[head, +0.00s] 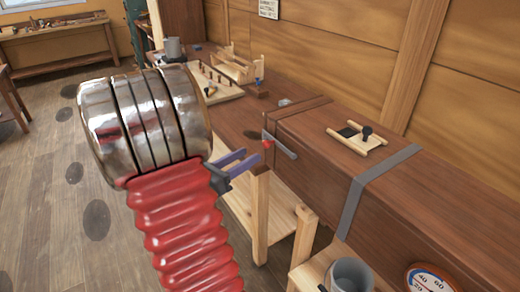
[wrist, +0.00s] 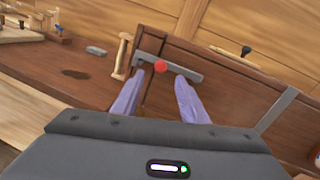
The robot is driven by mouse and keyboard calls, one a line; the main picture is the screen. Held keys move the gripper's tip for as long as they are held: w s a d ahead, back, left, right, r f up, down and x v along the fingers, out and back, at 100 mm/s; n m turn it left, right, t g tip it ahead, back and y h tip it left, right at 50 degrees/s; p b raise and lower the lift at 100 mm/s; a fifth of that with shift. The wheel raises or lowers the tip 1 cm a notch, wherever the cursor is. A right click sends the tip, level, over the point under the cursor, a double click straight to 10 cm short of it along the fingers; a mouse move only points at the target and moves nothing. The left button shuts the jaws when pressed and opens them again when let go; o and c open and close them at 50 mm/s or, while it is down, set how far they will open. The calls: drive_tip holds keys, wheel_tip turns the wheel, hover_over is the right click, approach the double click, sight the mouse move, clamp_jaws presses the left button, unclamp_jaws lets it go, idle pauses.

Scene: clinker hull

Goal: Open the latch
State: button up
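My gripper (head: 251,156) has two purple fingers, spread apart with nothing held. It also shows in the wrist view (wrist: 159,74). The fingertips point at the knob and seem a little short of it; I cannot tell whether they touch.
A grey strap (head: 365,185) crosses the box. A small wooden frame with a dark knob (head: 357,139) sits on top. A pale wooden post (head: 260,215) stands below my fingers. A grey mug (head: 350,276) and a gauge (head: 430,279) are at front right. Open floor lies left.

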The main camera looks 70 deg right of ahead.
sight(264, 146)
drive_tip(key=x, duration=0.6)
drive_tip(key=shift+s+d, duration=0.2)
drive_tip(key=shift+d, duration=0.05)
drive_tip(key=shift+c, duration=0.5)
clamp_jaws()
drive_tip(key=shift+a, duration=0.1)
